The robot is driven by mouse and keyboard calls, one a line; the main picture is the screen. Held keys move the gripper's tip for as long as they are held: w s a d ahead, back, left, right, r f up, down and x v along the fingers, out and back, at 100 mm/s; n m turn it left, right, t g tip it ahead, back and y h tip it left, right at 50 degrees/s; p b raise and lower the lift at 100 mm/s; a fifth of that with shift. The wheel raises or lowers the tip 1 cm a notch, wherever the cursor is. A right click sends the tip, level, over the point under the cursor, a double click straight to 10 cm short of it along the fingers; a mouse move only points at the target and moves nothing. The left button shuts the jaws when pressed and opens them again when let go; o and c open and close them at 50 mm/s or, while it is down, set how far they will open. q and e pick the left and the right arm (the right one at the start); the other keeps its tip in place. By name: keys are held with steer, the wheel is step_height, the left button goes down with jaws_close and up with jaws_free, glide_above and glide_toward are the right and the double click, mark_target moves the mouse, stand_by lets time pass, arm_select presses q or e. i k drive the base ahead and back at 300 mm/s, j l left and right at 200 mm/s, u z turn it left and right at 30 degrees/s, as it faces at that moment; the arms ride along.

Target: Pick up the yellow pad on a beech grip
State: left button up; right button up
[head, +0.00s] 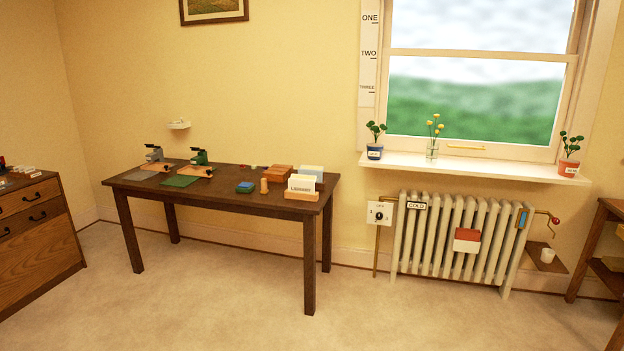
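I cannot make out a yellow pad on a beech grip for certain in the head view. The dark wooden desk (235,199) against the back wall holds several small objects. Neither of my grippers is in view.
A drawer chest (40,240) stands left, a radiator (450,240) right. The carpet (220,300) in front is clear.

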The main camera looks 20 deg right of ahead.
mark_target(264, 190)
steer(key=i+l, duration=0.65)
steer(key=i, duration=0.15)
steer(key=i+l, duration=1.35)
steer(key=i, duration=0.2)
steer(key=l+z, duration=0.05)
